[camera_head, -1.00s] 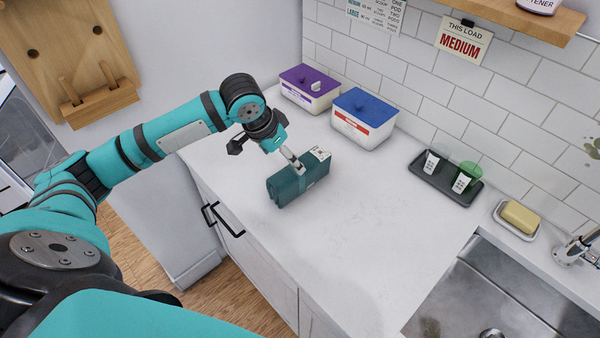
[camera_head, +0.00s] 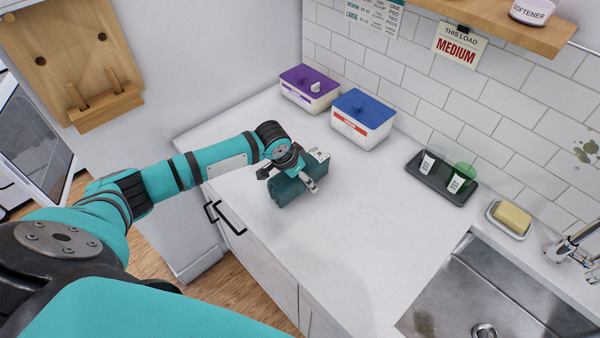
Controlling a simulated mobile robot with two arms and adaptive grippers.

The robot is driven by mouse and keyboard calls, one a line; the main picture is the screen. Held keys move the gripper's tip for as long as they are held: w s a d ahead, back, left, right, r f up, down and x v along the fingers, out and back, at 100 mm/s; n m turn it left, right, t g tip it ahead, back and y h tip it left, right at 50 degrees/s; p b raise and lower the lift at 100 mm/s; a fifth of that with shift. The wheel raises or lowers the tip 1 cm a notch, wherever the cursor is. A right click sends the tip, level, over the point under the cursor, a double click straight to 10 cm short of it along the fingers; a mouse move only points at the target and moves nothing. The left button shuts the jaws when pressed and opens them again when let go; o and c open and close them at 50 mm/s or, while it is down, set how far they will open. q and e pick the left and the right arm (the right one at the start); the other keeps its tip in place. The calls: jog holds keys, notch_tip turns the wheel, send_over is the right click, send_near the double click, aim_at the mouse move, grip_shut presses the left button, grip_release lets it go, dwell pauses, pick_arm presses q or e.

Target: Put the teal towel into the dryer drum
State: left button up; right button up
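The teal towel (camera_head: 288,193) is a folded bundle with a white label at one end. It lies on the white counter. My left gripper (camera_head: 306,180) is down at the towel, with a silver finger against or beside its right side. The wrist hides part of the towel and the other finger, so I cannot tell how far apart the fingers are. My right gripper is not in view. No dryer drum can be made out.
A purple-lidded box (camera_head: 309,88) and a blue-lidded box (camera_head: 362,118) stand behind the towel. A dark tray (camera_head: 440,180) with cups, a soap dish (camera_head: 509,221) and a sink (camera_head: 480,290) are to the right. A white appliance (camera_head: 35,135) shows at far left.

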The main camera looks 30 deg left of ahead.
pick_arm(q)
jog(key=shift+r, duration=0.1)
jog(key=c, duration=1.6)
